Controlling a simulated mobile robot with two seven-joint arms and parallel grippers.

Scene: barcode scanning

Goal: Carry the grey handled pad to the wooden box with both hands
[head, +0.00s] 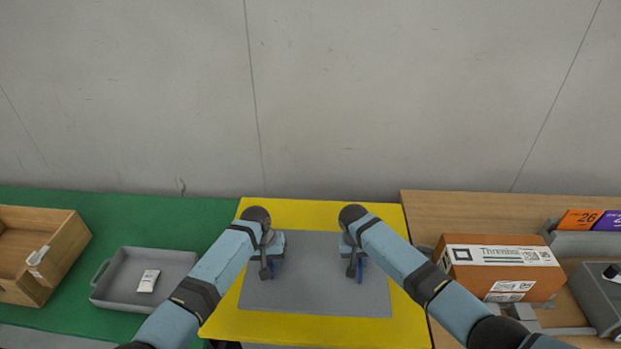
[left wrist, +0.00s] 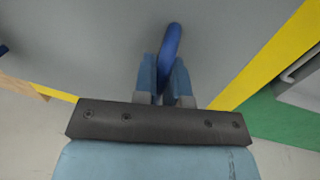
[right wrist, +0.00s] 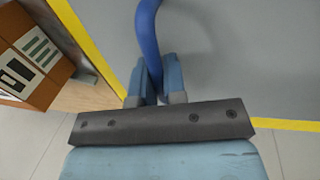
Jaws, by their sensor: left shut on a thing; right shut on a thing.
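The grey pad (head: 318,291) lies flat over the yellow table top (head: 275,325); I cannot tell whether it touches it. My left gripper (head: 268,268) is shut on the pad's left blue handle, and the handle (left wrist: 172,45) shows between the fingers in the left wrist view. My right gripper (head: 357,270) is shut on the right blue handle (right wrist: 147,40), seen in the right wrist view. The wooden box (head: 62,258) stands open on the green table at the far left, with a white label on its side. Its left part is cut off by the frame.
A grey tray (head: 113,289) with a small white packet (head: 149,280) lies on the green table (head: 137,219), between the yellow table and the box. On the right wooden table (head: 450,207) are a brown carton (head: 503,271) and grey bins. A bare wall stands behind.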

